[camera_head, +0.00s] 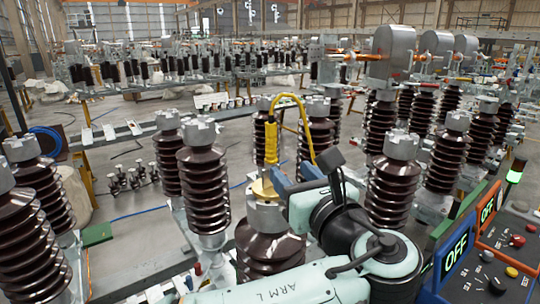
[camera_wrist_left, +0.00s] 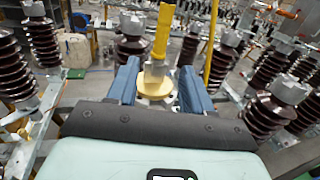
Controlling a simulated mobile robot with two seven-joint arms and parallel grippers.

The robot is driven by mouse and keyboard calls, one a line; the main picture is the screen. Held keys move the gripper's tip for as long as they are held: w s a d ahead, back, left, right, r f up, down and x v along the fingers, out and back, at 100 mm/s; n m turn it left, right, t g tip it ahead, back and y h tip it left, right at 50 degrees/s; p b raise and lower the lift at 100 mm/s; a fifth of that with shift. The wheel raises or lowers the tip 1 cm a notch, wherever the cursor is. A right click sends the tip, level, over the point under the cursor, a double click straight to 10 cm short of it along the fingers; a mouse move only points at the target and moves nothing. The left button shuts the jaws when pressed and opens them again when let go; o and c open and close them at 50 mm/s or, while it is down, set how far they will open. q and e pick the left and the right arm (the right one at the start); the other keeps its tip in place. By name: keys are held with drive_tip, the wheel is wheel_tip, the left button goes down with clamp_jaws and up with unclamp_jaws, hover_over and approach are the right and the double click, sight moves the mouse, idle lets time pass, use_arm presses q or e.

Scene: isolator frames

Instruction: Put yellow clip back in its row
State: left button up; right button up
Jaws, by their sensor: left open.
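The yellow clip (camera_head: 271,142) is an upright yellow rod with a yellow cable looping from its top. In the head view its lower end is at the metal cap (camera_head: 266,213) of the near middle brown insulator. A yellow-gold disc (camera_wrist_left: 154,83) shows at the foot of the clip (camera_wrist_left: 163,32) in the left wrist view. My left gripper (camera_head: 290,178) is beside the clip's lower part. In the left wrist view its blue fingers (camera_wrist_left: 160,88) are apart, one on each side of the disc, with gaps visible. My right gripper is not in view.
Brown ribbed insulators stand close on the left (camera_head: 204,185) and right (camera_head: 394,190). A control panel with "OFF" displays (camera_head: 457,257) stands at the lower right. Small metal fittings (camera_head: 130,178) lie on the floor at left. Floor between the insulator rows is partly clear.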

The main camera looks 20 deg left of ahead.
sight(273, 153)
use_arm(q)
drive_tip(key=x, duration=0.6)
drive_tip(key=shift+w+f, duration=0.15)
drive_tip(key=x, duration=0.4)
drive_tip(key=shift+a+p, duration=0.15)
drive_tip(key=shift+p, duration=0.25)
drive_tip(key=shift+w+a, duration=0.25)
drive_tip(key=shift+w, duration=0.2)
drive_tip(key=shift+s, duration=0.1)
drive_tip(key=shift+c, duration=0.3)
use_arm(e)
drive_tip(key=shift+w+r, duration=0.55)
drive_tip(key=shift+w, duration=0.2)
use_arm(q)
clamp_jaws()
